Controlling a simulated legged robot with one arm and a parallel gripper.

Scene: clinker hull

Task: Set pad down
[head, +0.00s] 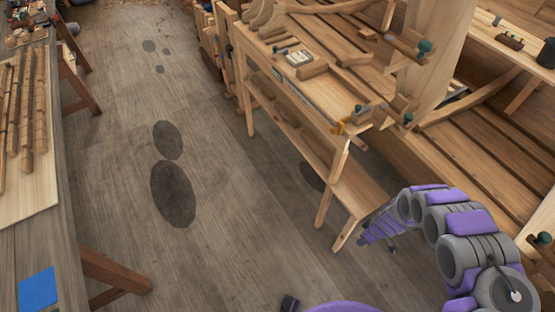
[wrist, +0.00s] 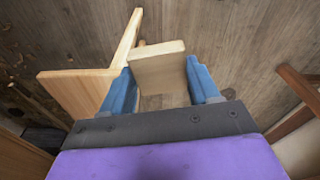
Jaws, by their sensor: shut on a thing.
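In the wrist view my gripper (wrist: 161,84) has its two blue fingers closed on a pale wooden block, which I take to be the pad (wrist: 157,66). The pad sticks out past the fingertips, above the plank floor. In the head view my purple and grey gripper (head: 379,229) points down and left beside the wooden bench at the right. The pad cannot be made out in the head view.
A blue square (head: 39,288) lies on the left workbench (head: 62,225), with a board of wooden rods (head: 25,130) behind it. The right bench (head: 330,113) carries tools and clamps beside the planked hull (head: 480,150). The plank floor (head: 120,170) between is clear, with dark stains.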

